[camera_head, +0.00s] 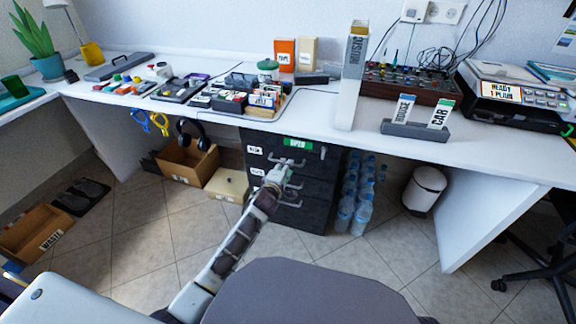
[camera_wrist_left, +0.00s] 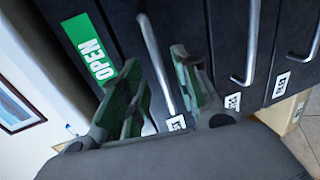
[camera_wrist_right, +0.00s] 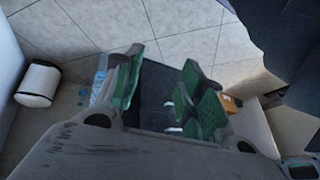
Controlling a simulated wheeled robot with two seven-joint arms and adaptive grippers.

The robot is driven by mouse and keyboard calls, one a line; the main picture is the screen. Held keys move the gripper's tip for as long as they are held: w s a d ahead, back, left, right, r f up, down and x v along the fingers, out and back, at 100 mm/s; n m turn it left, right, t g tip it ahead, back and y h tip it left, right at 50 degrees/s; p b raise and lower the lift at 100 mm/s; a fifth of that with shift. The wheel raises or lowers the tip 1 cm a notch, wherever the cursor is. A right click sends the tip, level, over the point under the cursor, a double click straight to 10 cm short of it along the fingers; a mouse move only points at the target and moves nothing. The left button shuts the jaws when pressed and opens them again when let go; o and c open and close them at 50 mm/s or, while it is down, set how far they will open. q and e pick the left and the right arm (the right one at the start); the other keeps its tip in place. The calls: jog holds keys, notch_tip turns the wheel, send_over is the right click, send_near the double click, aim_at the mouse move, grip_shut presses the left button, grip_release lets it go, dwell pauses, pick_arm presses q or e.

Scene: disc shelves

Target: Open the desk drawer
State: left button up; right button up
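The dark desk drawer unit (camera_head: 317,190) stands under the white desk, with several drawers that look shut. Its top drawer carries a green OPEN label (camera_head: 298,143) and a metal handle (camera_head: 287,161). My left gripper (camera_head: 280,172) is in front of the top of the unit and hides part of its front. In the left wrist view my left gripper (camera_wrist_left: 160,88) is open, and the handle (camera_wrist_left: 153,50) beside the OPEN label (camera_wrist_left: 90,50) runs between its fingers; contact cannot be told. My right gripper (camera_wrist_right: 165,85) is open and empty, seen only in its wrist view.
Water bottles (camera_head: 360,195) stand right of the drawer unit, with a white bin (camera_head: 424,189) beyond. A cream box (camera_head: 227,185) and a cardboard box (camera_head: 187,162) sit to the left. The desk top (camera_head: 300,120) holds many items.

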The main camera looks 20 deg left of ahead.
pick_arm(q)
jog(key=shift+b+x, duration=0.65)
jog(key=shift+x, duration=1.4)
pick_arm(e)
jog(key=shift+s+a+f+t, duration=0.1)
jog(key=shift+a+f+t, duration=0.05)
jog(key=shift+f, duration=0.75)
jog(key=shift+s+a+f+t, duration=0.1)
jog(key=shift+a+f+t, duration=0.05)
jog(key=shift+f, duration=0.7)
pick_arm(q)
jog(key=shift+c, duration=0.2)
pick_arm(e)
jog(key=shift+w+r, duration=0.1)
jog(key=shift+w, duration=0.05)
pick_arm(q)
grip_shut()
pick_arm(e)
jog(key=shift+w+r, duration=0.1)
jog(key=shift+w, duration=0.1)
